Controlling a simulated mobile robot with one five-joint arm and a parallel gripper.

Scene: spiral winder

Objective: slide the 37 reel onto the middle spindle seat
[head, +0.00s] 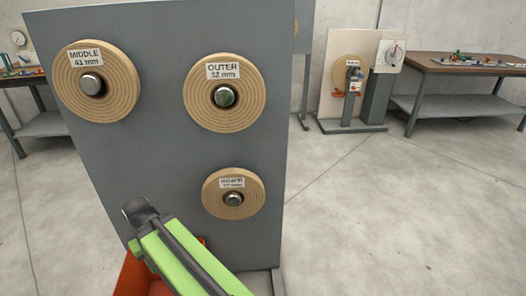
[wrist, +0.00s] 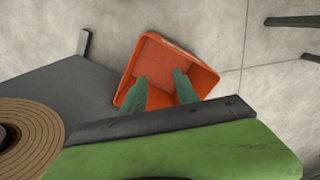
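Three tan wooden reels hang on pegs on a grey panel in the head view. The lower reel (head: 216,194) has a blurred label that seems to read 37 mm. The upper-left reel (head: 120,94) is labelled MIDDLE 41 mm and the upper-right reel (head: 225,118) OUTER 32 mm. Part of one reel (wrist: 40,135) shows at the lower left of the wrist view; I cannot tell which. My gripper (wrist: 160,83) is open and empty, its two teal fingers apart over an orange bin. A far winder stand (head: 352,92) carries a tan disc; its spindle seats are too small to tell.
The orange bin (wrist: 202,76) stands on the floor by the foot of the grey panel (head: 170,130). A table (head: 455,64) with small coloured items stands at the back right, another at the far left. The floor (head: 370,215) to the right is clear.

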